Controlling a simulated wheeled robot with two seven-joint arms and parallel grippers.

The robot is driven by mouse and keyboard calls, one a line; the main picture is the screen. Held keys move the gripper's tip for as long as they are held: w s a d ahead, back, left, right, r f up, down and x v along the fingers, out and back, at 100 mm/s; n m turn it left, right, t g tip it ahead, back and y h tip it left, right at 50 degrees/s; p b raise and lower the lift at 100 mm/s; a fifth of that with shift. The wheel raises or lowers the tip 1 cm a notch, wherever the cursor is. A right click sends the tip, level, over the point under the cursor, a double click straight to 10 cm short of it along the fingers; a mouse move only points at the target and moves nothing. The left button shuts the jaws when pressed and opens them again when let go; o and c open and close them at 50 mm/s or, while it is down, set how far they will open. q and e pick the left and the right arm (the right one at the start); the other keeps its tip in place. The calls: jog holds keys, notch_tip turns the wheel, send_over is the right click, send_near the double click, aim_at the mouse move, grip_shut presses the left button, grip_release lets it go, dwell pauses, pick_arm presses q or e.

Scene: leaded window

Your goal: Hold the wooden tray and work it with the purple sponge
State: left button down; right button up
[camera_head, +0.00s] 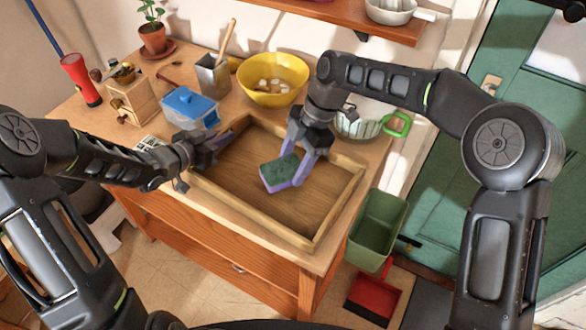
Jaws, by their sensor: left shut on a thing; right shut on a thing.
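The wooden tray (335,208) lies flat on the wooden table, its floor bare apart from what is held over it. My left gripper (212,152) is shut on the tray's left rim, near its back left part. My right gripper (297,172) is shut on the purple sponge (281,173), which has a dark green face turned up towards the camera. The sponge is tilted over the middle of the tray. I cannot tell whether its lower edge touches the tray's floor.
Behind the tray stand a blue-lidded container (190,105), a metal holder (212,76), a yellow bowl (272,80) and a green-handled strainer (358,125). A wooden grinder box (134,98) is at the left. A green bin (377,229) stands beyond the table's right edge.

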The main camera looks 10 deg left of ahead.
aim_at(287, 177)
jog(key=shift+r, duration=1.4)
jog(key=shift+r, duration=1.5)
jog(key=shift+f, duration=0.2)
jog(key=shift+d+x, duration=0.2)
jog(key=shift+x, duration=0.9)
jog(key=shift+d+x, duration=0.2)
jog(key=shift+x, duration=0.9)
jog(key=shift+d+x, duration=0.25)
jog(key=shift+x, duration=0.9)
jog(key=shift+s+f, duration=0.15)
jog(key=shift+f, duration=0.05)
jog(key=shift+f, duration=0.95)
jog(key=shift+a, duration=0.1)
